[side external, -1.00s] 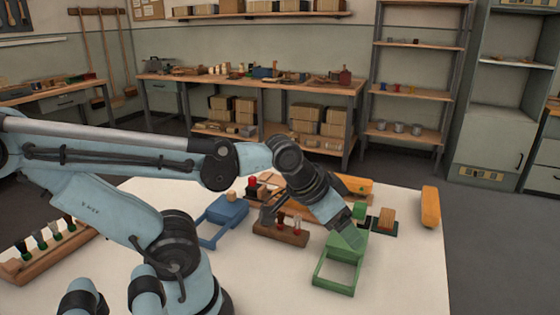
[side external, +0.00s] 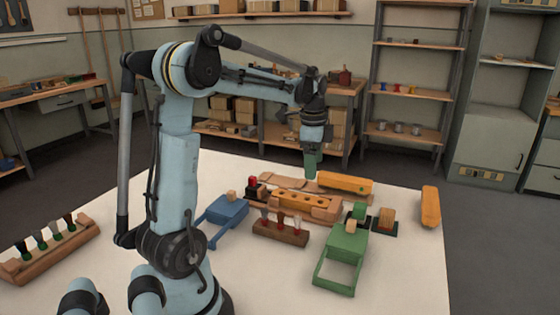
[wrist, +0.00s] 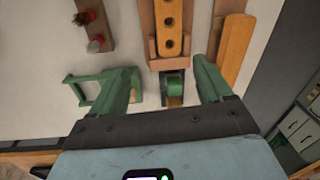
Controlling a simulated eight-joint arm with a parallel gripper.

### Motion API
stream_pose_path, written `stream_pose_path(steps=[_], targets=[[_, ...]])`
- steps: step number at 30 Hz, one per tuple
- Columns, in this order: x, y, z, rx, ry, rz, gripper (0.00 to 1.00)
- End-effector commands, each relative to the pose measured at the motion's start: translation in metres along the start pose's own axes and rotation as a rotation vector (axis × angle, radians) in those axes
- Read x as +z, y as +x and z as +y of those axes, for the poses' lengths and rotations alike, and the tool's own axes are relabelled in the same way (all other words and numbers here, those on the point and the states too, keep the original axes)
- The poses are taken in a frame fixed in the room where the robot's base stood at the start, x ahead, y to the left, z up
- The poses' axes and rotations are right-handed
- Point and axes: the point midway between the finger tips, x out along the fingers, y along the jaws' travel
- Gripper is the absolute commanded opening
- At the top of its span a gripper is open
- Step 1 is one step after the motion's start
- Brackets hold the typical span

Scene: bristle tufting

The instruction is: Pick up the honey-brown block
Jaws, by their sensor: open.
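A small honey-brown block (side external: 387,214) sits on a dark pad right of the green piece. What looks like the same block (wrist: 174,101) shows low between my fingers in the wrist view, partly cut off by my gripper's body. A smaller tan block (side external: 350,225) is on the green stand (side external: 345,248), and another (side external: 232,195) is on the blue stand (side external: 224,212).
The drilled bar (side external: 303,201) lies in a wooden holder mid-table. A green piece (side external: 360,210) stands beside it. Orange bars lie behind (side external: 345,182) and at right (side external: 430,207). A tuft rack (side external: 280,232) stands in front. The white tabletop's (side external: 410,275) front right is bare.

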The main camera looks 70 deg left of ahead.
Motion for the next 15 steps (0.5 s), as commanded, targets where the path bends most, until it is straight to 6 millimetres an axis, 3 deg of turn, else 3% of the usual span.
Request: stream_pose_path(steps=[1,6,11,15], targets=[[0.010,0.005,-0.011,0.022,0.022,-0.009,0.79],[0.030,0.015,-0.027,0.074,0.097,-0.021,0.79],[0.035,0.026,-0.030,0.086,0.116,-0.023,0.79],[0.035,0.047,-0.028,0.085,0.116,-0.023,0.79]])
